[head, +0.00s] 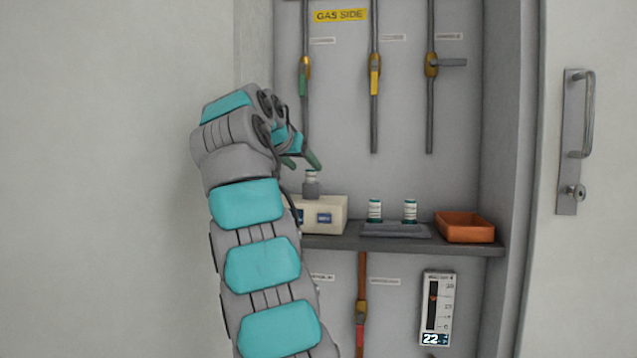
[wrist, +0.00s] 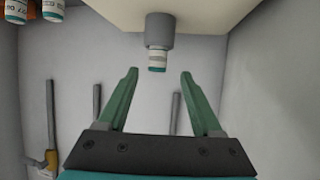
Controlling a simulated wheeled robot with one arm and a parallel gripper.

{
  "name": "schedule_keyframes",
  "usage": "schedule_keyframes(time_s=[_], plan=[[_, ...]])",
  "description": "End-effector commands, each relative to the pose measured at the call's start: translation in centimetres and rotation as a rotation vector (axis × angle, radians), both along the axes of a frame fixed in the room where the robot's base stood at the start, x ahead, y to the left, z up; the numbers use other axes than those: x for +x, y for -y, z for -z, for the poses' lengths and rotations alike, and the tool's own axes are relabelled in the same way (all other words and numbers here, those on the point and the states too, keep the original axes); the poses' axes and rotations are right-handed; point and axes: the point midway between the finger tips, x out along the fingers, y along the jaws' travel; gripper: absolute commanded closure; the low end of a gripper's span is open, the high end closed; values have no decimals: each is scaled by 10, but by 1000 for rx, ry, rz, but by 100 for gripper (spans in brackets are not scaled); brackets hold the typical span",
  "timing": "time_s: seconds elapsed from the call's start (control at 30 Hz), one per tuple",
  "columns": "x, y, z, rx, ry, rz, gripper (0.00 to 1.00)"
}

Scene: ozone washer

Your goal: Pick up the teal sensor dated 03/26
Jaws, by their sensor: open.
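Three small white sensors with teal bands are in view; I cannot read their dates. One sensor (head: 311,175) stands upright in a grey socket on the cream box (head: 326,214). In the wrist view, which looks upside down, this sensor (wrist: 157,60) shows near and between the fingertips, not clasped. Two more sensors, a left one (head: 374,209) and a right one (head: 410,209), stand in a grey holder (head: 395,231) on the shelf. My gripper (head: 301,162) is open and empty, close to the socketed sensor; its green fingers (wrist: 160,74) are spread.
An orange tray (head: 465,227) sits at the shelf's right end. Pipes with valves, such as the yellow-handled one (head: 375,78), run down the cabinet's back wall above. A gauge (head: 437,308) hangs below the shelf (head: 420,244). The cabinet wall (head: 508,150) bounds the right.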

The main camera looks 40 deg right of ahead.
Motion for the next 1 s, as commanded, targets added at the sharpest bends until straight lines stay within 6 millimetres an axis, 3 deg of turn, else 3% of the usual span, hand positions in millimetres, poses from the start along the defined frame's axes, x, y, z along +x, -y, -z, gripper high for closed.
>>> schedule_keyframes(time_s=[0.43, 0.73, 1.0], plan=[[15, 29, 18, 0, 0, 1, 33], [29, 60, 36, 2, -1, 1, 33], [30, 62, 38, 0, 0, 1, 34]])
